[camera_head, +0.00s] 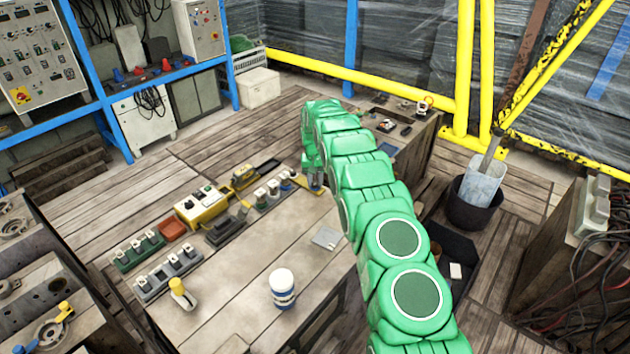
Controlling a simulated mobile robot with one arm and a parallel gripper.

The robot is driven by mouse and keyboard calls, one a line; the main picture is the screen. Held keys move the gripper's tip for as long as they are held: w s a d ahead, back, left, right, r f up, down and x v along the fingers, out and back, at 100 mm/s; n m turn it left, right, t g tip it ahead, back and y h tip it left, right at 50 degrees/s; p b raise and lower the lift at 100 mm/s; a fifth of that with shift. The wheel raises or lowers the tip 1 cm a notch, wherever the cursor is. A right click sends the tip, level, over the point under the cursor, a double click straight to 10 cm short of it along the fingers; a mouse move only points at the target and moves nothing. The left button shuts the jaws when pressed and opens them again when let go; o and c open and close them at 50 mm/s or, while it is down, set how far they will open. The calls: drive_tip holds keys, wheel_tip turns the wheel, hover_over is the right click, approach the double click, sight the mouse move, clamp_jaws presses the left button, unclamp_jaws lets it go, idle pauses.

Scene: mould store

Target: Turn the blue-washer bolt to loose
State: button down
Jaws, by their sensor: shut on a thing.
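My gripper (314,186) points down at the far right part of the wooden bench (245,285), at the end of my green arm. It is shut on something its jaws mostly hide. A flat yellow piece (303,184) lies right at the jaws; I cannot tell whether it is held. Just left of it is a grey block (263,204) with several white-topped pieces, and a small blue part (286,186) shows at its right end. I cannot make out for sure which piece is the blue-washer bolt, or how far it is turned.
The bench middle is mostly clear.

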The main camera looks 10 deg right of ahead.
drive_tip(key=n, duration=0.6)
drive_tip(key=shift+f+n, duration=0.15)
drive_tip(key=shift+n, duration=0.15)
drive_tip(key=n, duration=0.3)
drive_tip(key=shift+s+n, duration=0.1)
drive_tip(key=shift+n, duration=0.2)
drive_tip(key=n, duration=0.3)
drive_tip(key=shift+n, duration=0.3)
drive_tip(key=n, duration=1)
drive_tip(key=shift+n, duration=2.3)
